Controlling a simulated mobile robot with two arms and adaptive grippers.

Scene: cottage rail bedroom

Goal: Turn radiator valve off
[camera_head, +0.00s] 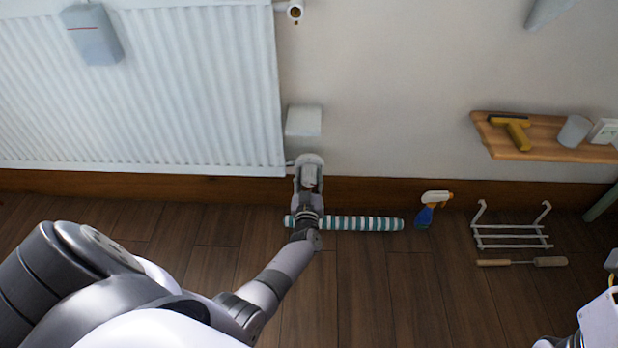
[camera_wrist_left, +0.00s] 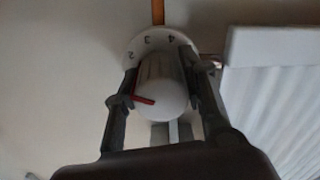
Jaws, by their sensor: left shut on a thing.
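The white radiator (camera_head: 150,90) hangs on the wall at the upper left. Its valve knob (camera_head: 310,176) is at the radiator's lower right corner, partly hidden by my left gripper (camera_head: 308,168). In the left wrist view the ribbed white knob (camera_wrist_left: 160,82) has a red pointer line at its left side. Behind it is a white dial collar (camera_wrist_left: 150,42) with the numbers 2, 3 and 4. My left gripper (camera_wrist_left: 160,95) is shut on the knob, one finger on each side. My right gripper does not show clearly.
A striped roll (camera_head: 360,223), a spray bottle (camera_head: 431,210), a white wire rack (camera_head: 512,236) and a brush-like tool (camera_head: 522,262) lie or stand on the floor to the right. A wooden shelf (camera_head: 545,148) is on the wall. A white box (camera_head: 303,121) is above the valve.

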